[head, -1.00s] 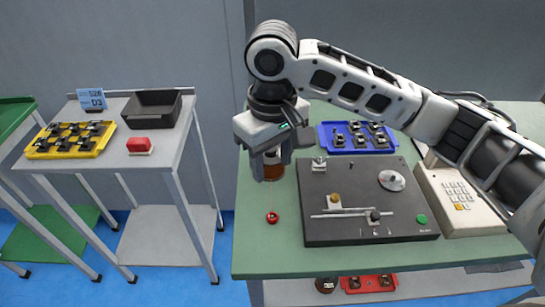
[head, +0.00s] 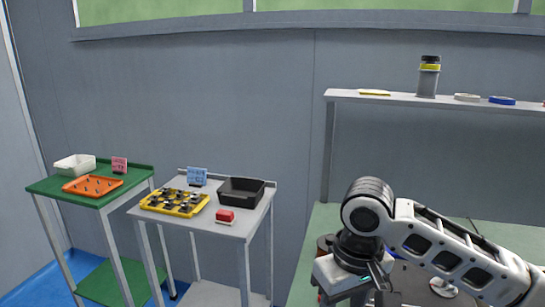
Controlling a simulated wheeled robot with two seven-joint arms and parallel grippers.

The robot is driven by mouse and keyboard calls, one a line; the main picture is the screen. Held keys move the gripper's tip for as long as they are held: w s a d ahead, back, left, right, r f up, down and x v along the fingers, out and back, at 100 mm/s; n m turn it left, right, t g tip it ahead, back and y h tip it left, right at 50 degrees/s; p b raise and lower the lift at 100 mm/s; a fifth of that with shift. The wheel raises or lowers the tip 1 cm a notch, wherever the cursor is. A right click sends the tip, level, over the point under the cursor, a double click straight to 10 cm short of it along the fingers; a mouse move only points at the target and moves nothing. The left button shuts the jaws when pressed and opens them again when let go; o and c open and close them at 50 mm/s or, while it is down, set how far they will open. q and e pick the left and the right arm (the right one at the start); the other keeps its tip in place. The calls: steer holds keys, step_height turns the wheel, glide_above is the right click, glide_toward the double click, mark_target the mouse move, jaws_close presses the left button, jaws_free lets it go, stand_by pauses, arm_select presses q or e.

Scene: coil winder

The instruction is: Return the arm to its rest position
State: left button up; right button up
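My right arm comes in from the right over the green-topped bench (head: 318,225). Its white and black links bend down at the elbow-like joint near the bottom right. My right gripper (head: 366,297) hangs at the bottom edge of the head view, and its fingertips are mostly cut off, so its opening cannot be judged. A brown round item (head: 325,243) stands just left of and behind the wrist, partly hidden by it. The dark winder plate with a pale disc (head: 443,287) shows partly under the arm. My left gripper is not in view.
A green cart (head: 60,187) holds an orange tray (head: 92,185) and white bin (head: 75,164). A shelf (head: 400,98) stands behind the bench.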

steer(key=a+f+t+y, duration=0.5)
steer(key=a+f+y, duration=0.3)
steer(key=f, duration=0.6)
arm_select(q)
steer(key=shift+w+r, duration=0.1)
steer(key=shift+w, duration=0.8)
arm_select(e)
steer(key=s+d+f+m+t+h, duration=0.2)
steer(key=s+d+f+t+h, duration=0.3)
steer(key=s+d+f, duration=0.4)
steer(key=s+d, duration=0.2)
steer(key=shift+d+h, duration=0.3)
steer(key=shift+d, duration=0.05)
